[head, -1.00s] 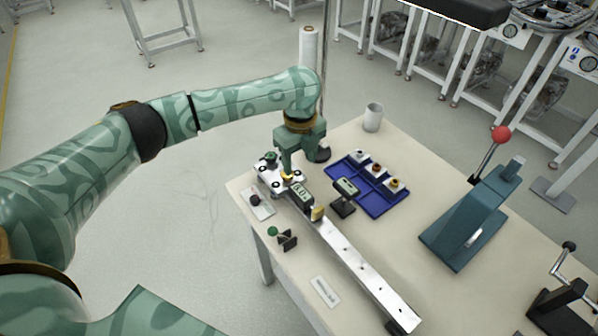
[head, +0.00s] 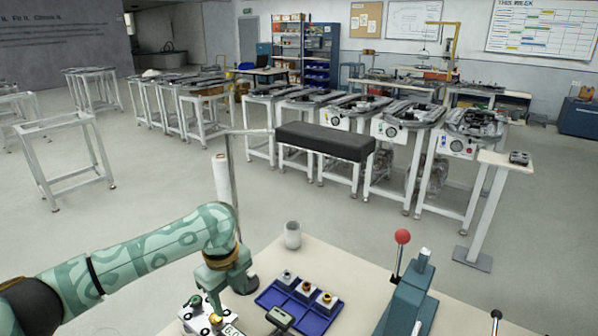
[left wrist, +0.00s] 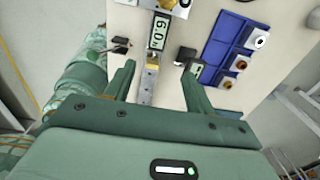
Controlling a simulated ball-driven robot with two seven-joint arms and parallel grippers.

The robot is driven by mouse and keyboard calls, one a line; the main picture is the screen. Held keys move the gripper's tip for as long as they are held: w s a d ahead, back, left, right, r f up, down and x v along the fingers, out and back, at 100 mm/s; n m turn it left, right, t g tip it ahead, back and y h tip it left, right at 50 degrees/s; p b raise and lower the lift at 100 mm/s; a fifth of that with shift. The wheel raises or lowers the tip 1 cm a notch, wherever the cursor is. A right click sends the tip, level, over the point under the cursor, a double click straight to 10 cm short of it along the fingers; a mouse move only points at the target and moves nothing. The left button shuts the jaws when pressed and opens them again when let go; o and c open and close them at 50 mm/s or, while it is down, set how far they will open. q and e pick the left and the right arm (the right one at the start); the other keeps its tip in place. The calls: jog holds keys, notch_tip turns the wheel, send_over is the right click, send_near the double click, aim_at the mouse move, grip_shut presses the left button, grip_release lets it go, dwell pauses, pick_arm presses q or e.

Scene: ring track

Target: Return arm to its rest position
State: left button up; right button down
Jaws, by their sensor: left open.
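My left arm comes in from the left in the head view, reaching out over the near-left part of the table. Its gripper (head: 215,300) points down above the gauge unit with the "6.0" display (head: 232,331). In the left wrist view the gripper (left wrist: 157,80) has its two fingers wide apart with nothing gripped. The display (left wrist: 160,32) and the metal rail (left wrist: 147,88) show beyond and between the fingers. The rail is outside the head view. My right gripper is not in view.
A blue tray (head: 318,323) with several small parts lies right of the gripper. A white cup (head: 292,235) stands behind it, and a teal lever press (head: 408,300) with a red knob stands further right. Open floor lies left of the table.

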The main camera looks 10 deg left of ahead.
pick_arm(q)
jog(key=s+d+f+n+t+h, duration=0.3)
jog(key=s+d+f+n, duration=0.1)
jog(key=s+d+f, duration=0.55)
jog(key=s+a+r+n+t+y, duration=0.35)
jog(key=s+a+n+y, duration=0.45)
jog(key=s+a+n, duration=0.95)
jog(key=s+d+f+m+g+h, duration=0.1)
jog(key=s+f+m+g+h, duration=0.1)
jog(key=f, duration=1.1)
jog(key=s+d+f+m+g+h, duration=0.1)
jog(key=d+f+m, duration=0.1)
jog(key=f, duration=1.2)
jog(key=s+f+n+g+h, duration=0.1)
jog(key=s+f, duration=0.6)
jog(key=s, duration=0.3)
jog(key=s+f+n+g+b, duration=0.1)
jog(key=s+f+g, duration=0.1)
jog(key=s+f, duration=0.6)
jog(key=shift+s+a+f+n+h, duration=0.15)
jog(key=shift+s+a+n+h, duration=0.2)
jog(key=shift+s, duration=0.55)
